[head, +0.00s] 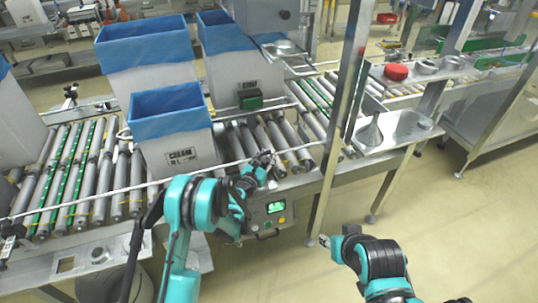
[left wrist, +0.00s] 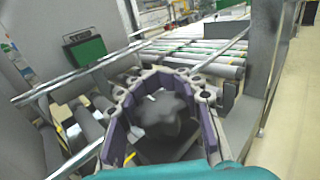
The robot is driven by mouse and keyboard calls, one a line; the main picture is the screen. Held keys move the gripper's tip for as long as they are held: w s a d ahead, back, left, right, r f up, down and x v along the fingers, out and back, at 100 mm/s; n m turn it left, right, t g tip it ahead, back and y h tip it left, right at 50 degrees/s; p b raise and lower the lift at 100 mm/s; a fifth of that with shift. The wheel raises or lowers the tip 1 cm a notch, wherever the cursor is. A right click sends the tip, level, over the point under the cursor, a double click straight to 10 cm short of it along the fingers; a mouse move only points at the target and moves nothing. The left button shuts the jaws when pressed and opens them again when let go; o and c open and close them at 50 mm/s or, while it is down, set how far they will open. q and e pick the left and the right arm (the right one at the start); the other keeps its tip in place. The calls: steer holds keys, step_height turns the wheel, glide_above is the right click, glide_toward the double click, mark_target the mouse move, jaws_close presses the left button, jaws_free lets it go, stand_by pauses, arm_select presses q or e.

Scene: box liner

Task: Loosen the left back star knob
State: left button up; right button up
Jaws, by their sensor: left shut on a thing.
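The star knob (left wrist: 160,116) is dark grey and lobed, and it shows in the left wrist view between the fingers of my left gripper. My left gripper (head: 264,160) is at the near side of the roller conveyor in the head view, and its two purple-padded fingers also show in the left wrist view (left wrist: 160,90). The fingers are shut around the knob. In the head view the knob is hidden by the gripper. My right gripper (head: 325,241) is low over the open floor, away from the conveyor, and its jaw opening is too small to judge.
Grey boxes with blue liners, the nearest being the front box (head: 178,146), stand on the rollers. A metal post (head: 343,120) rises right of my left gripper. A guide rail (head: 130,187) runs along the conveyor. A control panel (head: 268,217) sits below. The floor (head: 440,240) at right is clear.

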arm_select(q)
steer(key=o, duration=1.3)
steer(key=shift+r, duration=0.1)
step_height(320, 180, up, 10)
